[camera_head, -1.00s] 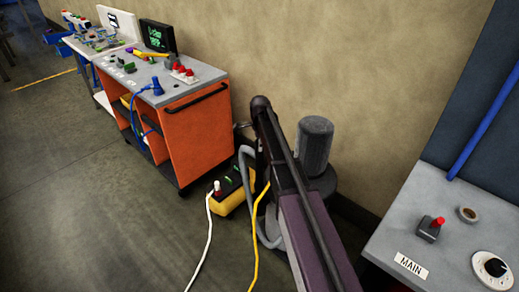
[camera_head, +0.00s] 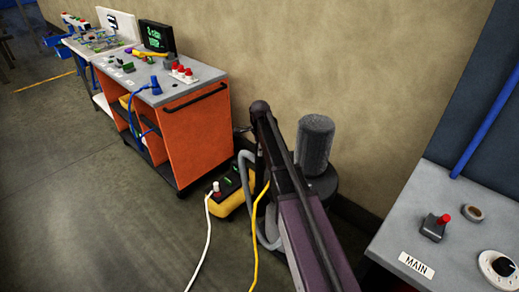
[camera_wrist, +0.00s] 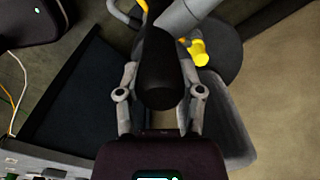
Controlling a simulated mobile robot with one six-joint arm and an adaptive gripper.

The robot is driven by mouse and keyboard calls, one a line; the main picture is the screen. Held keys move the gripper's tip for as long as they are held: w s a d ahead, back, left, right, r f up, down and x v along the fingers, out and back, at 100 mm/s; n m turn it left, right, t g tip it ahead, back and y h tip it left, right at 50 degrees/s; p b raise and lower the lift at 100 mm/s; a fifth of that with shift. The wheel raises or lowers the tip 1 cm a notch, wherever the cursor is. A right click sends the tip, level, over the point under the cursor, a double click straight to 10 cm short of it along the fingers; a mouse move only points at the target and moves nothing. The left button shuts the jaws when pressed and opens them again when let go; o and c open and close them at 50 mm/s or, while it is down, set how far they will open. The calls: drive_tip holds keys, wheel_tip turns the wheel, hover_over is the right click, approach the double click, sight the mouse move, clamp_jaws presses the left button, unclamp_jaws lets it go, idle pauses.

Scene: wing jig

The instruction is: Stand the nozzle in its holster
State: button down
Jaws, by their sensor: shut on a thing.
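In the wrist view my gripper (camera_wrist: 159,98) is shut on the black nozzle (camera_wrist: 158,65), which lies between its two grey fingers. A grey hose (camera_wrist: 186,14) runs close by the nozzle's far end. A short yellow tube-like piece (camera_wrist: 200,53) sits just right of the nozzle, on or over a dark round base (camera_wrist: 222,62); I cannot tell whether it is the holster. In the head view my arm hides the gripper and nozzle. There, a dark grey cylinder (camera_head: 315,143) stands by the wall, with a grey hose (camera_head: 250,190) curving beside it.
An orange trolley (camera_head: 202,133) with a grey top stands left of my arm. A yellow-and-black unit (camera_head: 230,193) with white and yellow cables lies on the floor between. A grey panel marked MAIN (camera_head: 441,267) is at the right. Floor at the left front is clear.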

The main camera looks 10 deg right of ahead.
sight(259, 171)
drive_tip(key=shift+f+b, duration=1.2)
drive_tip(key=shift+f, duration=0.35)
drive_tip(key=shift+f+b, duration=0.9)
drive_tip(key=shift+b, duration=0.05)
drive_tip(key=shift+s+f, duration=0.1)
drive_tip(key=shift+f, duration=0.05)
drive_tip(key=shift+f+b, duration=2.05)
drive_tip(key=shift+b, duration=0.15)
drive_tip(key=shift+f+b, duration=2.1)
drive_tip(key=shift+c, duration=0.8)
unclamp_jaws()
drive_tip(key=shift+r, duration=0.25)
